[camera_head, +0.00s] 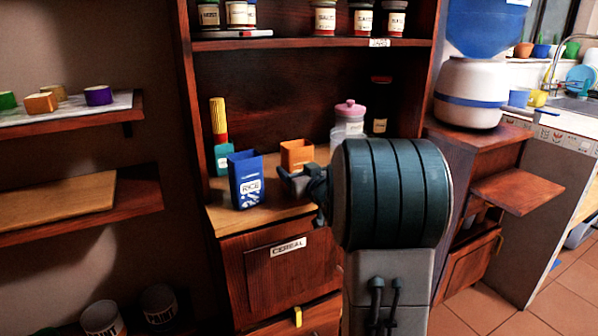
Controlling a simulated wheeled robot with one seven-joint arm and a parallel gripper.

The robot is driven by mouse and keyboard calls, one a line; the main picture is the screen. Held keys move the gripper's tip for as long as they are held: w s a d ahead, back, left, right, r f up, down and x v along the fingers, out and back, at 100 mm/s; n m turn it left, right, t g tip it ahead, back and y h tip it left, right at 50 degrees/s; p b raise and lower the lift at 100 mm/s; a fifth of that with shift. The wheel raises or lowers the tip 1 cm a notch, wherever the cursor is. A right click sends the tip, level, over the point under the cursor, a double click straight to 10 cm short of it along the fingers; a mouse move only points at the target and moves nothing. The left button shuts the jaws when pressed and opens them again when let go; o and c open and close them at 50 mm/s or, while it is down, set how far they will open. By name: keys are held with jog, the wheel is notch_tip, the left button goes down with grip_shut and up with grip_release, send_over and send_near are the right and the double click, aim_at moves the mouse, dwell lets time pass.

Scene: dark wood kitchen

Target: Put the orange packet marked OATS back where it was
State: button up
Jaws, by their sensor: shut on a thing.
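The orange packet (297,153) is at the counter of the wooden cabinet, just right of the blue RICE packet. Its upper part shows; my gripper hides its lower front, and I cannot read any OATS label. My gripper (297,178) is shut on the orange packet from the front. My large dark arm link hides the area to the right. I cannot tell whether the packet's base touches the counter.
The blue RICE packet (247,183) stands close to the left. A yellow-capped bottle (220,135) is behind it, and a pink-lidded jar (348,122) behind to the right. A shelf (310,44) with jars is above.

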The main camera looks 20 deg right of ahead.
jog(key=shift+f, duration=0.15)
jog(key=o, duration=1.1)
